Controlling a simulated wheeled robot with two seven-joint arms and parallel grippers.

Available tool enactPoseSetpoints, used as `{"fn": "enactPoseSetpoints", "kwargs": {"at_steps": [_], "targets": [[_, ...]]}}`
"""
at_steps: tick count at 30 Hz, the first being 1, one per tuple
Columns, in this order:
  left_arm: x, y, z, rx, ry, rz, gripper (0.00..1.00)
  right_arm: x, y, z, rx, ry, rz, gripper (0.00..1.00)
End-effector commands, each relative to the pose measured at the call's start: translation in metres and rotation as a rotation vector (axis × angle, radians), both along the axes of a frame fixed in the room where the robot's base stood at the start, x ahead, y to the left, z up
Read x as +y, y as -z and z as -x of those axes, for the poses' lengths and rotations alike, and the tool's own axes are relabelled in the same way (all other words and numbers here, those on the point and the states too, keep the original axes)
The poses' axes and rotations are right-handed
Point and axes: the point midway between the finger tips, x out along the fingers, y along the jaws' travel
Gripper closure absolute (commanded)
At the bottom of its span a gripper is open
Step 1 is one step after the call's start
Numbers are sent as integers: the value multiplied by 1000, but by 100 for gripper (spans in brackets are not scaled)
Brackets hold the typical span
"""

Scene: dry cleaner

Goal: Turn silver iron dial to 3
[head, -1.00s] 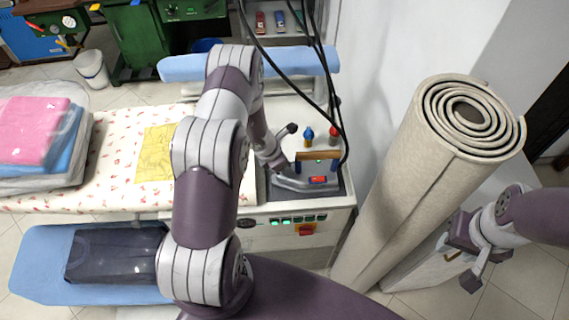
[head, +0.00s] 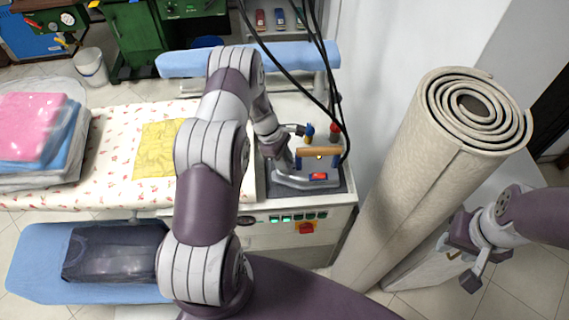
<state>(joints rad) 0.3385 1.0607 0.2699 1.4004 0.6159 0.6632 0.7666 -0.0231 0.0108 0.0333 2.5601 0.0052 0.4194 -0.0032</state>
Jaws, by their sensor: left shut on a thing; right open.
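The silver iron (head: 293,183) stands on the dark rest at the right end of the ironing table. Its wooden handle (head: 320,151) is on top, with a small yellow spot below it and a red patch low on its side. My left gripper (head: 287,152) is at the left side of the iron, shut on a small part there that appears to be its dial. The fingers hide the dial, so its setting cannot be read. My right gripper (head: 460,268) is open and empty at the far right, away from the iron.
Blue and red knobs (head: 308,131) stand just behind the iron. Black hoses (head: 292,76) hang over it. A tall rolled carpet (head: 425,170) stands to the right. Yellow cloth (head: 158,150) and folded bagged laundry (head: 35,130) lie on the patterned table to the left.

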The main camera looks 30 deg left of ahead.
Motion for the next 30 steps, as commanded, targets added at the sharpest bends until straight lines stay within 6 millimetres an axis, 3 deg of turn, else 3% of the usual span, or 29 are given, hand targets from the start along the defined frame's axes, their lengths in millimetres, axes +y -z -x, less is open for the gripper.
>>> {"fn": "enactPoseSetpoints", "kwargs": {"at_steps": [9,25,26,27,28,30], "targets": [[0,1,-1,-1,113,-1,99,0,11,0,0,0,0,57],[0,-1,-1,-1,135,1,99,0,12,0,0,0,0,57],[0,-1,-1,-1,135,1,65,0,12,0,0,0,0,57],[0,-1,-1,-1,135,1,52,0,12,0,0,0,0,57],[0,-1,-1,-1,135,1,43,0,12,0,0,0,0,57],[0,0,-1,-1,135,1,43,0,12,0,0,0,0,57]]}}
